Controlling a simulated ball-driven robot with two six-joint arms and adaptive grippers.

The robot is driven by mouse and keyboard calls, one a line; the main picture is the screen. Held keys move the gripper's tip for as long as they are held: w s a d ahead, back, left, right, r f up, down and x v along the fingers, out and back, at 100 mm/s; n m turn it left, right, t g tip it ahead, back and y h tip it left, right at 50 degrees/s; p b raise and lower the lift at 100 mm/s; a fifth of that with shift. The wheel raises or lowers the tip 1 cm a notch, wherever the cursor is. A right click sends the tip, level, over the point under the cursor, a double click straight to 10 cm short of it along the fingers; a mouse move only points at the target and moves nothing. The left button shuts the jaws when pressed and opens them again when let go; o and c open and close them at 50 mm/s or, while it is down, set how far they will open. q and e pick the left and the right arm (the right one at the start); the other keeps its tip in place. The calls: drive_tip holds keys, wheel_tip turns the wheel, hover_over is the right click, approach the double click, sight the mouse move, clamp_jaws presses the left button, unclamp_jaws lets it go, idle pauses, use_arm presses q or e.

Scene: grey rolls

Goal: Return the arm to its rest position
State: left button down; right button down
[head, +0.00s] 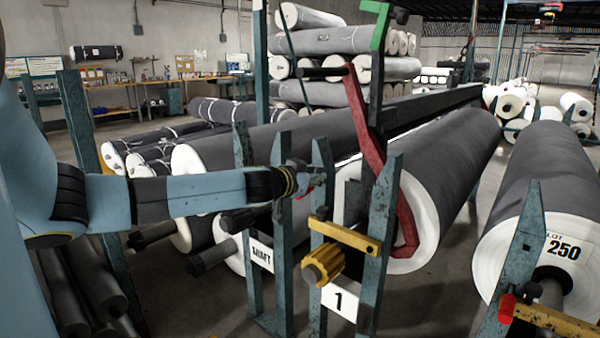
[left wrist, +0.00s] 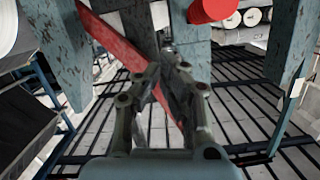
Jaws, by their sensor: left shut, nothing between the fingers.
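My left arm (head: 200,193) reaches in from the left, nearly level. My left gripper (head: 316,178) is at its end, in front of the blue-grey posts of the roll stand (head: 325,200). The gripper is shut and holds nothing. In the left wrist view its fingers (left wrist: 168,70) are together, with a red bar (left wrist: 112,42) passing behind them. I cannot tell from the pictures how far the fingers are from the bar. My right gripper is not in view.
A cranked red lever (head: 368,130) stands just right of the gripper. A yellow latch (head: 344,236) and yellow knob (head: 323,267) sit below. Large grey rolls (head: 445,175) lie behind, and another roll, marked 250 (head: 535,190), lies at right. Dark shaft ends (head: 210,256) stick out below my arm.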

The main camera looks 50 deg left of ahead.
use_arm(q)
drive_tip(key=p+v, duration=0.1)
drive_tip(key=v, duration=0.6)
drive_tip(key=shift+p, duration=0.3)
drive_tip(key=shift+a, duration=0.1)
